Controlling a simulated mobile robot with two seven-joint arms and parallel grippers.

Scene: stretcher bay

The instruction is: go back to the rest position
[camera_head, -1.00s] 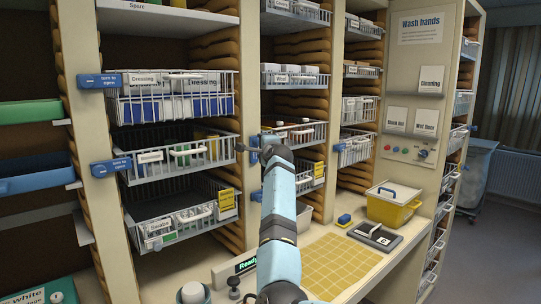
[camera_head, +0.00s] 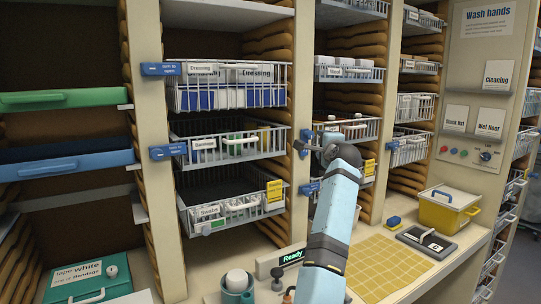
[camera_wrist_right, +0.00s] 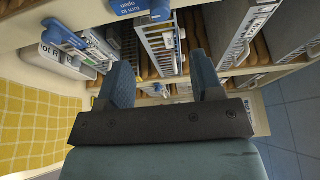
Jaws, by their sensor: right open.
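My right arm, light blue with dark joints, rises from the bottom of the head view. Its dark end is in front of the upright post right of the large wire baskets. In the right wrist view my right gripper (camera_wrist_right: 162,84) is open, its two fingers wide apart with nothing between them. Behind the fingers are wire baskets and a blue turn-latch (camera_wrist_right: 140,7). From these views I cannot tell whether the fingers touch anything. My left gripper is not in view.
Wire baskets (camera_head: 225,98) stick out from the shelving left of my right arm. The worktop holds a yellow mat (camera_head: 385,265), a yellow box (camera_head: 447,214), a dark tray (camera_head: 426,241), a teal cup (camera_head: 237,290) and a green case (camera_head: 88,285). Part of the mat is clear.

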